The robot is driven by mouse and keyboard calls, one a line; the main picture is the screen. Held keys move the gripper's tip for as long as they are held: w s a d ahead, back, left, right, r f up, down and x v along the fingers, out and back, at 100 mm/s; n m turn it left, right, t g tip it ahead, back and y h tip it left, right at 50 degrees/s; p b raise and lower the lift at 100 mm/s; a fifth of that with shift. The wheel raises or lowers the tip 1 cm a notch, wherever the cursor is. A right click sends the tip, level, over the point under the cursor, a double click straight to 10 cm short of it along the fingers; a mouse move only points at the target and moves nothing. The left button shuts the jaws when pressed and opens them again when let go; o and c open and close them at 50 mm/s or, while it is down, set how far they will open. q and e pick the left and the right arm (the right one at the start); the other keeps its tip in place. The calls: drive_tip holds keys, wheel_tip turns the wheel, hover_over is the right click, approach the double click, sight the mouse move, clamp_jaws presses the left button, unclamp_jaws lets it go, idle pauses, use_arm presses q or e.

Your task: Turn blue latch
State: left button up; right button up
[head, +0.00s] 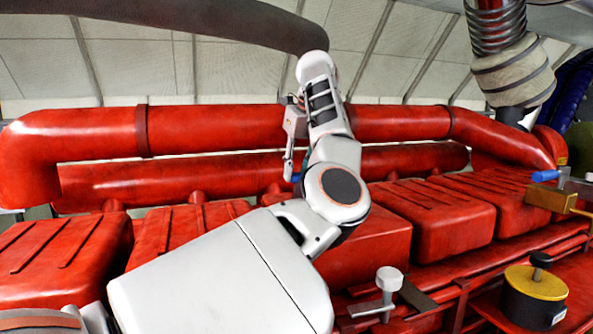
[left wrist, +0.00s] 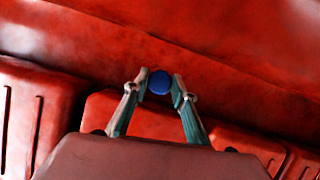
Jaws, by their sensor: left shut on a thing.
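The blue latch shows as a round blue end (left wrist: 159,82) between my fingertips in the left wrist view. In the head view only a small blue piece (head: 296,177) of it shows, beside the red pipes. My left gripper (head: 291,168) points down there, partly hidden by my own arm. In the left wrist view my left gripper (left wrist: 159,88) is shut on the blue latch, one finger on each side. The latch's base and pivot are hidden. My right gripper is in neither view.
Thick red pipes (head: 220,131) run behind the latch, above red ribbed covers (head: 440,215). At right are a brass valve (head: 550,197) with a blue handle (head: 546,175) and a yellow-topped black knob (head: 535,290). A grey-white lever (head: 388,282) stands in front.

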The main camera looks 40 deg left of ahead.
use_arm(q)
drive_tip(key=n+g, duration=0.2)
drive_tip(key=n, duration=0.3)
drive_tip(key=shift+w, duration=0.1)
drive_tip(key=shift+n+g, duration=0.3)
drive_tip(key=shift+n, duration=0.4)
drive_tip(key=o, duration=1.1)
